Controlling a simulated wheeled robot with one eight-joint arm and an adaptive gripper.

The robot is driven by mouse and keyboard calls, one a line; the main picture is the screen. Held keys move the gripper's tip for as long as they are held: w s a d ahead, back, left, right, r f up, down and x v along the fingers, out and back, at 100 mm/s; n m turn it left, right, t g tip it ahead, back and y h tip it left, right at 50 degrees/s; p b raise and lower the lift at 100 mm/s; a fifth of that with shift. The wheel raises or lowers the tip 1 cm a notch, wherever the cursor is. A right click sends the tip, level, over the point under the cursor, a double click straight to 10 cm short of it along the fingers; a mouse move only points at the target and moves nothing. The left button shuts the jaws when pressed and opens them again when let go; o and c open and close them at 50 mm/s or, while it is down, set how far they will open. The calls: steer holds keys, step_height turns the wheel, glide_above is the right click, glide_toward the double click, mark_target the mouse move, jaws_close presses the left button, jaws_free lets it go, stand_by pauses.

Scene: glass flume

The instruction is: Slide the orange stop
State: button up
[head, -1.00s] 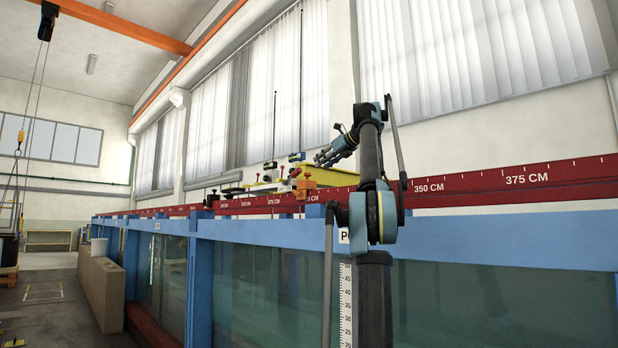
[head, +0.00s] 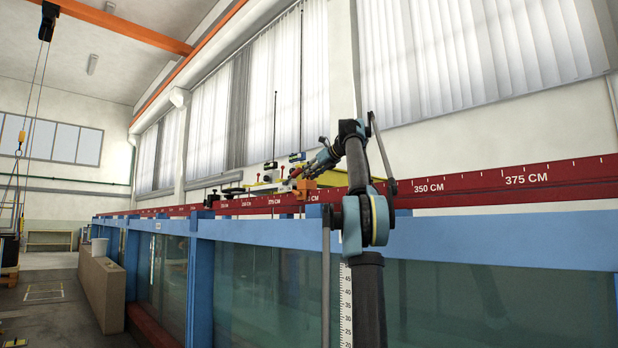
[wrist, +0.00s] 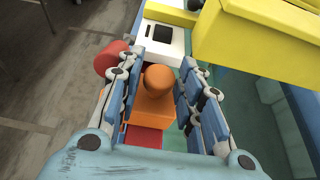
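The orange stop (head: 305,185) sits on the red scale rail (head: 455,185) that runs along the top of the flume. In the wrist view the stop (wrist: 154,107) is a block with a round knob on top. My gripper (wrist: 158,68) is open, with one finger on each side of the knob and stop. A gap shows between the knob and each finger; contact lower down cannot be told. In the head view my gripper (head: 305,172) is just above the stop and partly merges with it.
The rail to the right is clear.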

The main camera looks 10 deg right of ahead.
jaws_close()
steer(key=shift+w+a, duration=0.35)
steer(key=shift+w, duration=0.2)
steer(key=shift+w+a, duration=0.3)
steer(key=shift+w, duration=0.25)
steer(key=shift+w+a, duration=0.2)
steer(key=shift+a, duration=0.2)
steer(key=shift+o, duration=0.6)
jaws_free()
steer(key=shift+d, duration=0.1)
steer(key=shift+s, duration=0.1)
steer(key=v, duration=0.7)
steer(key=shift+s+d, duration=0.25)
steer(key=shift+r, duration=0.1)
